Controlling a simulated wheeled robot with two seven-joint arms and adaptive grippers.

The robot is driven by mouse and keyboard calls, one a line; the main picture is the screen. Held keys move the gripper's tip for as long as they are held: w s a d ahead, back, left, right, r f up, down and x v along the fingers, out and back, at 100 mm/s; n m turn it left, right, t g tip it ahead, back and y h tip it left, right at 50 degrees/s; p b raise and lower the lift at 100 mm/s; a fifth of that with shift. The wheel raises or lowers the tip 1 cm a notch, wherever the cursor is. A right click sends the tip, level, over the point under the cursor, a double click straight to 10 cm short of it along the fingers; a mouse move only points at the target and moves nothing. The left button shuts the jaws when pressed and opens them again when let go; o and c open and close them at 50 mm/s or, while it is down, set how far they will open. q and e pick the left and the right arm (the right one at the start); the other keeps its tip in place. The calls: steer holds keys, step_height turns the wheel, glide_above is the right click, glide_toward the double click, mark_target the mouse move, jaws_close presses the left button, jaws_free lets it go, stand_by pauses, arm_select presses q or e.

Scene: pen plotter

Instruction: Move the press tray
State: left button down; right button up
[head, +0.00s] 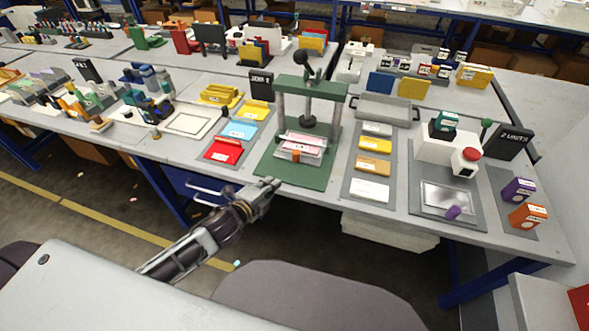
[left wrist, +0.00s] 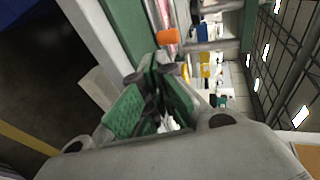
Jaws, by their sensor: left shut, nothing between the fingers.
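The green press (head: 312,90) stands on the table, its base plate reaching the front edge. The press tray (head: 303,146) lies under the press head, with pink and white sheets on it and an orange knob (head: 296,156) at its front. My left gripper (head: 272,186) is in front of the table edge, near the front of the press base, apart from the knob. It is shut and empty. In the left wrist view the orange knob (left wrist: 168,36) shows just beyond the fingertips (left wrist: 152,70); the tray is only partly seen. My right gripper is not in view.
A mat with red, blue and yellow blocks (head: 240,130) lies left of the press. A grey strip with cards (head: 372,165) lies to its right. A grey two-handled tray (head: 385,108) stands behind that strip.

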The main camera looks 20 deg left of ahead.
arm_select(q)
steer(key=shift+d+r+m, duration=0.1)
steer(key=shift+d+m, duration=0.2)
steer(key=shift+m, duration=0.1)
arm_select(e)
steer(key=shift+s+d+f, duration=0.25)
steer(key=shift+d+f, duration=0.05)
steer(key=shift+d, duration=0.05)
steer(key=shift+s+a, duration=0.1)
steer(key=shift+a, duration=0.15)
